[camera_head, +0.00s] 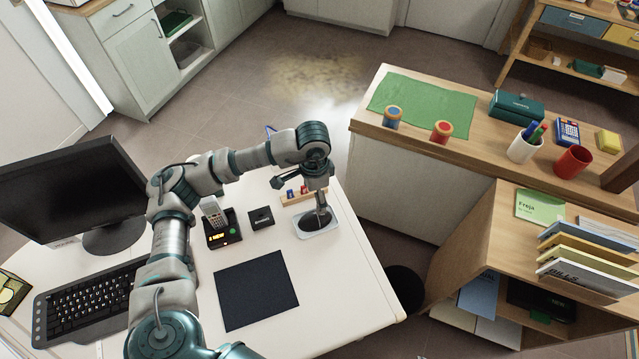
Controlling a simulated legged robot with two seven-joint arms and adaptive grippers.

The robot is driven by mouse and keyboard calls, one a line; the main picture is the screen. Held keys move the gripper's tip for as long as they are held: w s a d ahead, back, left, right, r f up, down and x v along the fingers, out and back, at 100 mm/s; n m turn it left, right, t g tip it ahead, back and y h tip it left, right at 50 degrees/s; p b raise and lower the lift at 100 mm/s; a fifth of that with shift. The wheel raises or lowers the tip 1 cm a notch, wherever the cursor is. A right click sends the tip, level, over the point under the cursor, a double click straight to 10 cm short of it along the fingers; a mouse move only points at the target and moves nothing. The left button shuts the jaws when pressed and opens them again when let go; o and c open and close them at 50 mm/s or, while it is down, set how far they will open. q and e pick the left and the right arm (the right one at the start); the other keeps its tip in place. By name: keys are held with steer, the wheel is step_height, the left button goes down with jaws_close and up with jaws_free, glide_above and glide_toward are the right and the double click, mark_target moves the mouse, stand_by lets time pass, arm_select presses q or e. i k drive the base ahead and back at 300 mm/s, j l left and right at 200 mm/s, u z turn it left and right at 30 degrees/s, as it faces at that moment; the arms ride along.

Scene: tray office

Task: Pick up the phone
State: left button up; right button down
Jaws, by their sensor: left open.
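A silver-grey cordless phone (213,212) stands tilted in its black base (222,238) on the white desk, to the right of the monitor. My left gripper (320,213) points down over a small white tray (305,235) with a dark inside, to the right of the phone. It is open, with a clear gap between it and the phone. The fingertips overlap the tray in the picture, and I cannot tell whether they touch it. My left arm passes behind and above the phone. My right gripper is not in view.
A small black block (261,218) and a wooden holder (296,198) with small coloured items stand between phone and tray. A dark mat (255,290) lies in front. The monitor (70,190) and keyboard (90,300) are at left. The desk's front right is clear.

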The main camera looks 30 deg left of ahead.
mark_target(210, 206)
steer(key=k+l, duration=0.5)
steer(key=k, duration=0.15)
steer(key=k+l, duration=0.5)
steer(key=k, duration=0.2)
